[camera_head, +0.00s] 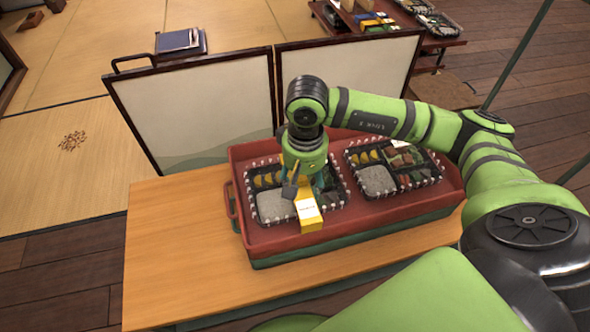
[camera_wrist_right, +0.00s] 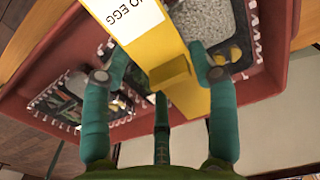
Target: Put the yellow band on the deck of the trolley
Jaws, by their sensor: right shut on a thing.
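The yellow band (camera_head: 309,222) has a white label with dark print; "EGG" is legible in the right wrist view (camera_wrist_right: 155,42). My right gripper (camera_head: 301,190) points down over the red tray (camera_head: 285,240) and is shut on the band. In the wrist view its teal fingers (camera_wrist_right: 165,70) stand on either side of the band. The band is over the front of the left bento box (camera_head: 273,207); I cannot tell whether it touches the box or tray. A dark low stand (camera_head: 437,43) at the back right bears boxes and yellow pieces; I cannot tell if it is the trolley. My left gripper is not in view.
A second bento box (camera_head: 375,180) sits in the tray's right half. The tray stands on a wooden table (camera_head: 165,250), clear at its left. Framed screens (camera_head: 205,105) (camera_head: 345,65) stand behind it. Dark books (camera_head: 180,40) lie on the tatami (camera_head: 110,180).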

